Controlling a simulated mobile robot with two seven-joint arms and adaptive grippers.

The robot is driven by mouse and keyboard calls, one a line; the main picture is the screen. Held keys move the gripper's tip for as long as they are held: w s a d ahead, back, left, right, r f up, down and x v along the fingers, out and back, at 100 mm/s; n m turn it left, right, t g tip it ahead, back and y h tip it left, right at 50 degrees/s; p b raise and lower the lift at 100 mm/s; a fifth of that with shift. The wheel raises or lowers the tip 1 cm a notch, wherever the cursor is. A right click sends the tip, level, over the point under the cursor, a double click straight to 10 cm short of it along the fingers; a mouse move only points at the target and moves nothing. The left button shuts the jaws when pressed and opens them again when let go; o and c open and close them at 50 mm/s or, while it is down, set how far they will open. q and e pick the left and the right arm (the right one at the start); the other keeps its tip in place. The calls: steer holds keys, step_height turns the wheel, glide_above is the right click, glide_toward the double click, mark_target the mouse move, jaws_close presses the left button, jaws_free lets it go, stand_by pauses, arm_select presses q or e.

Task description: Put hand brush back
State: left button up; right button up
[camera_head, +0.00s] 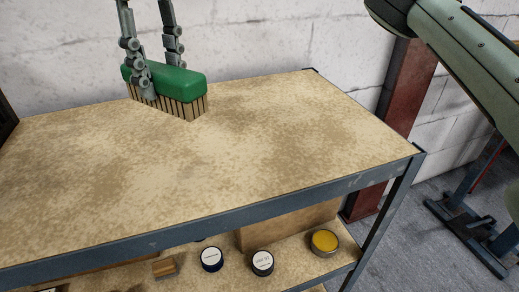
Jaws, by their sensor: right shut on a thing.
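The hand brush (185,82) has a green body and pale bristles that point down. It is at the back left of the workbench top (210,155), close to the white wall. My right gripper (160,75) comes down from the top edge of the picture and is shut on the brush, one finger on the near side and one behind. The bristles are at or just above the bench top; I cannot tell whether they touch. My left gripper is not in view.
The bench top is otherwise bare, with a dark metal edge (260,205). The lower shelf holds a tin with yellow content (324,241), two round dark containers with white lids (262,261), and a small wooden block (164,267). A red-brown post (405,85) stands behind at the right.

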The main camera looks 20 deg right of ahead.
mark_target(195, 78)
steer(key=s+d+m, duration=0.1)
steer(key=s+d, duration=0.1)
steer(key=s+d+r+m+b, duration=0.1)
steer(key=s+d+m, duration=0.1)
steer(key=s, duration=0.1)
steer(key=shift+s+d+r+b, duration=0.1)
steer(key=shift+r+b, duration=0.1)
steer(key=shift+b, duration=0.1)
steer(key=w+d+f, duration=0.1)
steer(key=d+f, duration=0.1)
steer(key=d, duration=0.1)
steer(key=d+f, duration=0.2)
steer(key=d, duration=0.2)
steer(key=w+d+f, duration=0.1)
steer(key=d+f, duration=0.1)
steer(key=d, duration=0.2)
steer(key=shift+w+f, duration=0.3)
steer(key=shift+f, duration=0.1)
steer(key=shift+d+f, duration=0.1)
steer(key=shift+f, duration=0.45)
step_height(195, 78, down, 2)
steer(key=shift+f, duration=0.55)
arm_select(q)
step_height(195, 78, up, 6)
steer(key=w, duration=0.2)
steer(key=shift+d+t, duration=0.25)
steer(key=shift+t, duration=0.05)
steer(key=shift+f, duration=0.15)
arm_select(e)
steer(key=shift+f, duration=0.1)
